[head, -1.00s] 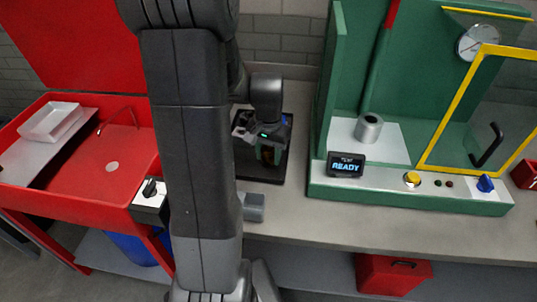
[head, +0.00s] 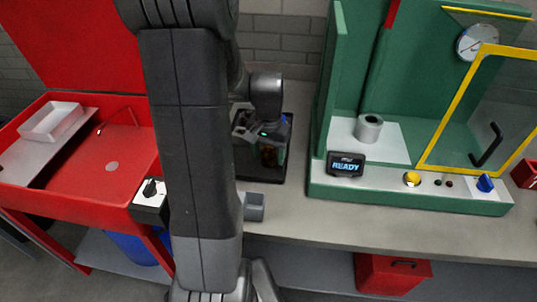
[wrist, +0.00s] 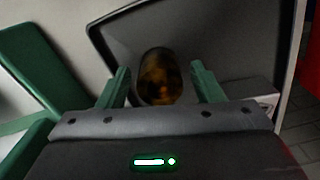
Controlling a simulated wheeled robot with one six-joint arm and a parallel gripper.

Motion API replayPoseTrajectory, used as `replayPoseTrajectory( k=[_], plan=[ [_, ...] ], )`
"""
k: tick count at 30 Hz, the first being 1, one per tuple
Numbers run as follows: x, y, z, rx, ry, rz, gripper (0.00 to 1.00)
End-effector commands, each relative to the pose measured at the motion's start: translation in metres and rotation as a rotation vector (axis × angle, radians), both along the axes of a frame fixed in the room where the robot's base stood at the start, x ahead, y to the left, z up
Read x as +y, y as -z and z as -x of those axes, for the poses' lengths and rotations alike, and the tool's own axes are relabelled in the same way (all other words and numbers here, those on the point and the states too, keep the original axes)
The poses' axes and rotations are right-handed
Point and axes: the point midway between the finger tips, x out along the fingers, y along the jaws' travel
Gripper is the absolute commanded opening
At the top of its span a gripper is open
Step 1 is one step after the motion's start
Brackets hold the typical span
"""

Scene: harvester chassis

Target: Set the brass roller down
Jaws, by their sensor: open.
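The brass roller (wrist: 160,77) shows in the wrist view as a dark brownish-gold cylinder, standing or lying inside a black tray (wrist: 215,40). My gripper (wrist: 160,86) is open, with one green finger on each side of the roller and visible gaps between. In the head view my gripper (head: 268,150) is over the black tray (head: 262,172) on the bench, and the roller is mostly hidden behind it. I cannot tell whether the roller rests fully on the tray floor.
Right of the tray stands a green test station with a grey metal cylinder (head: 368,128), a display reading READY (head: 346,164) and a yellow-framed door (head: 430,150). A red wash basin (head: 125,150) is at the left. A small grey block (head: 254,207) sits at the bench's front.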

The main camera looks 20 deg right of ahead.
Motion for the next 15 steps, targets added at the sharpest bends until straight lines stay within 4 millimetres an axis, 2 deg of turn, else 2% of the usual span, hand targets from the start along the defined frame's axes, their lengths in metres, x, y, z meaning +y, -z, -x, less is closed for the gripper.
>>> replayPoseTrajectory(
  k=[9,15],
  plan=[
    [0.000,-0.068,-0.001,-0.006,0.000,0.003,0.60],
    [0.000,-0.100,0.000,-0.003,0.000,0.001,0.60]
  ],
)
